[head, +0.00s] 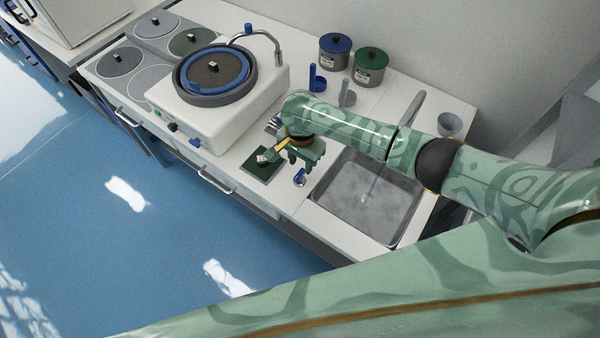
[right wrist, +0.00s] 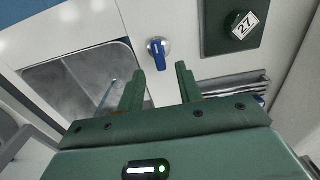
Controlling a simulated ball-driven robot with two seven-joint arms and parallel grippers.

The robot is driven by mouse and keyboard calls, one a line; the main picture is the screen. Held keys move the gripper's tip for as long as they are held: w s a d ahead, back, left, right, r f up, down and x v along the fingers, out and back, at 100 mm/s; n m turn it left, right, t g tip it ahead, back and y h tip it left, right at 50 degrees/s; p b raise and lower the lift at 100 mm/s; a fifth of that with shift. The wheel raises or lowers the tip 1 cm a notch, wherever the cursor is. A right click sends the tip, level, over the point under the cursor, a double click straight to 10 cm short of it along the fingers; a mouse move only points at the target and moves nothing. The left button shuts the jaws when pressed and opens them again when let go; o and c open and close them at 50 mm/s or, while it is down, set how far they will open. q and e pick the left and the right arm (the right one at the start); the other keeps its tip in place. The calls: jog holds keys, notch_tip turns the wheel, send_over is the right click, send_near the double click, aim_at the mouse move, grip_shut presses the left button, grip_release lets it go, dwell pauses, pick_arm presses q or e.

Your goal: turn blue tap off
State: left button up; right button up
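The blue tap (head: 300,177) is a small blue lever on a round metal base, on the white counter just left of the sink. In the right wrist view the blue tap (right wrist: 157,55) lies just beyond my fingertips, between their lines. My right gripper (head: 304,160) hangs above the counter beside the tap. In the right wrist view my right gripper (right wrist: 159,70) has its two green fingers apart with nothing between them. Contact with the tap cannot be seen. A thin stream of water (head: 371,187) falls into the metal sink (head: 345,207). My left gripper is out of view.
A white machine with a round blue-rimmed top (head: 214,70) stands to the left. Blue and green lidded pots (head: 335,52) stand at the back. My arm passes over the sink.

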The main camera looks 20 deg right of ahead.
aim_at(301, 172)
notch_tip(301, 172, down, 3)
jog(key=shift+b, duration=0.55)
jog(key=shift+a+f, duration=0.1)
jog(key=shift+f, duration=0.35)
